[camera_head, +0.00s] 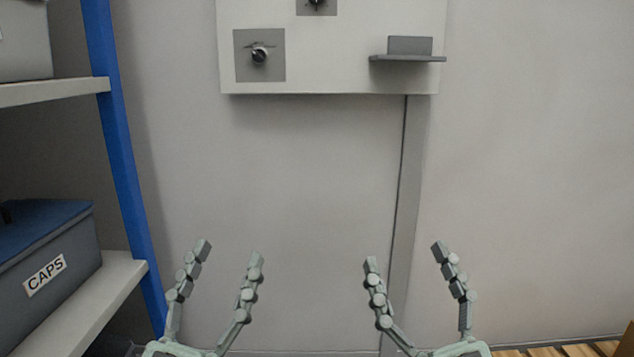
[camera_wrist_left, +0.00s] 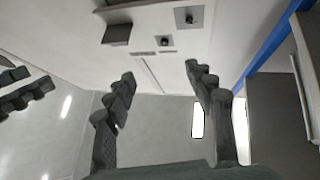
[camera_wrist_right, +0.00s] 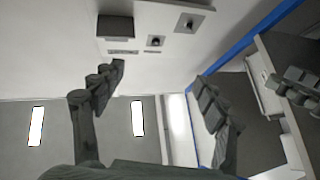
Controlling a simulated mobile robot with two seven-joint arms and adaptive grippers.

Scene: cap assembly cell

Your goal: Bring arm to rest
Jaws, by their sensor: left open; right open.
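My left gripper (camera_head: 230,250) is in the lower middle of the head view, with its fingers spread and nothing between them. Its two fingers also show in the left wrist view (camera_wrist_left: 160,80), apart and empty. My right gripper (camera_head: 405,254) is beside it to the right, its fingers also spread and empty. In the right wrist view its fingers (camera_wrist_right: 160,75) are apart with nothing between them. Both grippers point up in the head view, side by side with a gap between them, in front of the bare wall. Neither touches anything.
A white wall panel (camera_head: 330,70) carries square grey plates with dark knobs (camera_head: 260,56) and a small grey ledge (camera_head: 408,58). On the left, a shelf (camera_head: 110,285) with a blue post (camera_head: 115,150) holds a grey bin labelled CAPS (camera_head: 75,262). The wall space between is clear.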

